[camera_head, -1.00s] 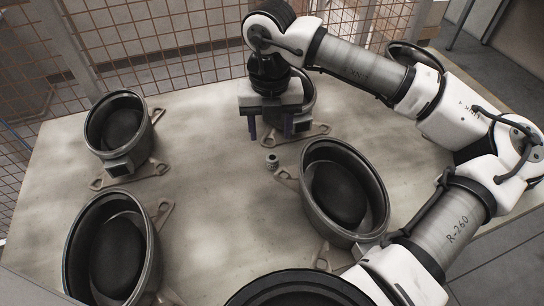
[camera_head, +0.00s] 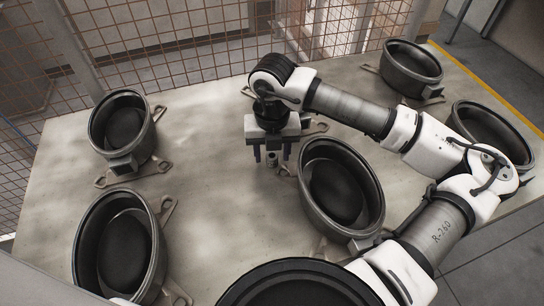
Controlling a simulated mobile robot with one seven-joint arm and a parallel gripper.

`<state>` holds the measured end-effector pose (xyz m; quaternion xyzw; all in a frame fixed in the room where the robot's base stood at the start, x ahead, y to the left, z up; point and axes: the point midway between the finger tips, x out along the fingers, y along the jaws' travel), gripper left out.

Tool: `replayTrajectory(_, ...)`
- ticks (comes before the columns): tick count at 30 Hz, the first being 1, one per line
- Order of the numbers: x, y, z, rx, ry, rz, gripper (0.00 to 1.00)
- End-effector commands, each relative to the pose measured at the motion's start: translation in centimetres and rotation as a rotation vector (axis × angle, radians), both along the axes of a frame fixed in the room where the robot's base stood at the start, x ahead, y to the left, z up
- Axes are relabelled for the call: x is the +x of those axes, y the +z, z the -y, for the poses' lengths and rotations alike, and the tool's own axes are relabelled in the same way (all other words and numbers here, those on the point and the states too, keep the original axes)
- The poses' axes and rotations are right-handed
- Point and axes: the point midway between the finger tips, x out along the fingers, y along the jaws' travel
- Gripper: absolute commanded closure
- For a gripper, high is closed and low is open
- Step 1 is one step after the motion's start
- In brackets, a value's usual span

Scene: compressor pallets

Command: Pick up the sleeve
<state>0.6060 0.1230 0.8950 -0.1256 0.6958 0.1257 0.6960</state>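The sleeve (camera_head: 272,160) is a small grey metal piece on the table, just left of a compressor housing's foot. My gripper (camera_head: 271,160) points down over it, its two dark fingers apart. The sleeve shows between the fingers in this view, partly covered. I cannot tell whether the fingers touch it or how high they are above the table.
A compressor housing (camera_head: 343,232) stands close on the right of my gripper. More housings stand at the left back (camera_head: 139,150), left front (camera_head: 153,275) and right back (camera_head: 405,88). The table (camera_head: 210,190) is clear left of my gripper. A mesh fence (camera_head: 165,35) runs behind.

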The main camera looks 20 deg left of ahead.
Motion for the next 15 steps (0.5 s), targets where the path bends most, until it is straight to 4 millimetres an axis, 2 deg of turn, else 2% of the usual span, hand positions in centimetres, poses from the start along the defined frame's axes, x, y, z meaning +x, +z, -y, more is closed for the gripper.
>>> replayTrajectory(1,0.0,0.01,0.0,0.0,0.0,0.0,0.59)
replayTrajectory(10,0.01,0.04,0.0,0.0,0.0,0.0,0.98)
replayTrajectory(15,0.01,0.06,0.0,0.0,0.0,0.0,1.0)
